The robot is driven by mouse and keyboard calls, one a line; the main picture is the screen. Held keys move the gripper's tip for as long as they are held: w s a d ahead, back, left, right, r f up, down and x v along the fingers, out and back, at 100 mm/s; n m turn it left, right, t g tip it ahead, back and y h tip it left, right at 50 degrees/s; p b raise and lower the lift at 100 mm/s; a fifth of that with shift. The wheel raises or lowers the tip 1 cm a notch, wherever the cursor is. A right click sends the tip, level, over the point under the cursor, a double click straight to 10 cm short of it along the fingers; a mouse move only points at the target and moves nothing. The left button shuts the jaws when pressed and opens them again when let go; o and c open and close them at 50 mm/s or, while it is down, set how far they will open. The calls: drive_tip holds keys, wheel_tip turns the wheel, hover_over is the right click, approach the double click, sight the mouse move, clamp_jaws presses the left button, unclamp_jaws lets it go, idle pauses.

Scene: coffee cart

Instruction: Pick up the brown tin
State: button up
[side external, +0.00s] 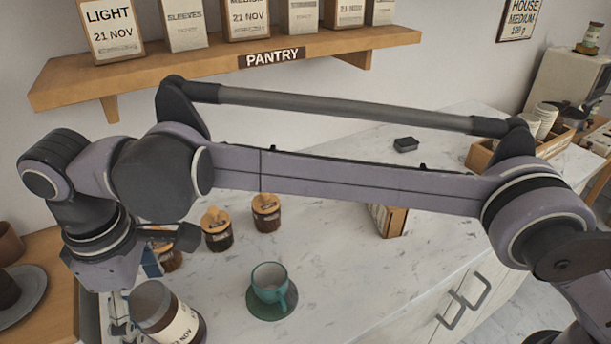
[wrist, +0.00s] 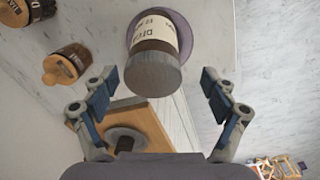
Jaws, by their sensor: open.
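The brown tin (side external: 165,312) has a grey lid and a cream label, and stands at the near left of the marble counter in the side view. In the wrist view the tin (wrist: 155,55) lies ahead of and between my fingertips, with its grey lid nearest me. My gripper (side external: 122,318) hangs low just left of the tin in the side view. In the wrist view my gripper (wrist: 160,80) has its fingers spread wide, with nothing between the pads. I cannot tell from the side view how near the fingers are to the tin.
Glass jars with wooden lids (side external: 217,229) stand behind the tin. A green cup (side external: 270,282) on a saucer (side external: 280,308) is to its right. A wooden surface with a grey plate (side external: 22,300) lies to the left. The shelf (side external: 200,69) holds several bags.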

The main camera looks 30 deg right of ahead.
drive_tip(key=shift+w+d+f, duration=0.1)
drive_tip(key=shift+w+f, duration=0.05)
drive_tip(key=shift+f, duration=0.8)
drive_tip(key=shift+w+d+f, duration=0.15)
drive_tip(key=shift+f, duration=0.75)
drive_tip(key=shift+w+d+f, duration=0.1)
drive_tip(key=shift+w+f, duration=0.05)
drive_tip(key=shift+f, duration=0.8)
drive_tip(key=c, duration=1.7)
drive_tip(key=shift+o, duration=0.2)
drive_tip(key=shift+r, duration=0.8)
wheel_tip(320, 180, up, 2)
drive_tip(key=shift+r, duration=0.25)
drive_tip(key=w+d+r+n+y, duration=0.2)
drive_tip(key=w+d+r+y, duration=0.15)
drive_tip(key=d+r, duration=0.5)
drive_tip(key=s+a+f, duration=0.1)
drive_tip(key=a+f, duration=0.2)
drive_tip(key=s+a+f, duration=0.1)
drive_tip(key=a+f, duration=0.1)
drive_tip(key=a, duration=0.1)
drive_tip(key=s+a+f, duration=0.1)
drive_tip(key=a+f, duration=0.2)
drive_tip(key=shift+s+f, duration=0.15)
drive_tip(key=shift+f, duration=0.15)
drive_tip(key=shift+a+f, duration=0.15)
drive_tip(key=shift+f, duration=1.95)
